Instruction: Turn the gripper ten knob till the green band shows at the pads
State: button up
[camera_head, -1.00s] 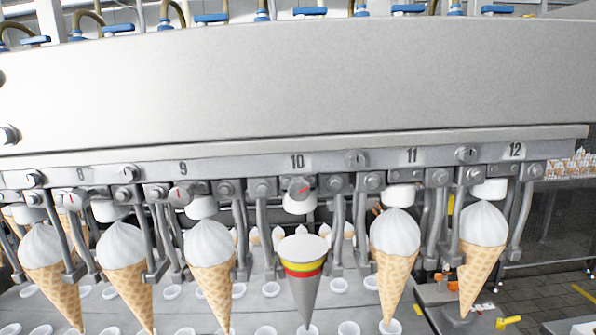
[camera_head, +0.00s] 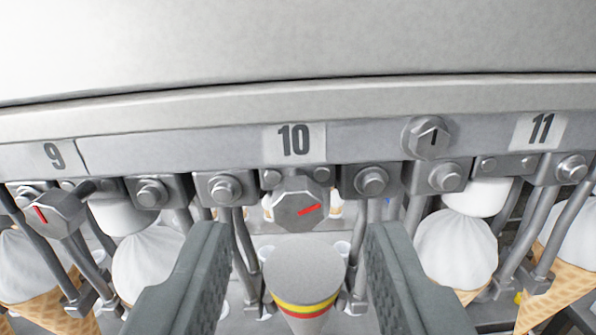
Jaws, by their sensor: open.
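The gripper ten knob (camera_head: 298,208) is a grey faceted knob below the label 10 (camera_head: 294,142), with a red pointer mark slanting to the right and slightly up. Nothing is held.
White-topped ice cream cones (camera_head: 456,247) flank the test cone. Metal rods hang down beside it.

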aim_at(298, 205)
jog(key=shift+w, duration=1.25)
jog(key=shift+c, duration=0.4)
grip_shut()
jog(key=shift+n, duration=1.8)
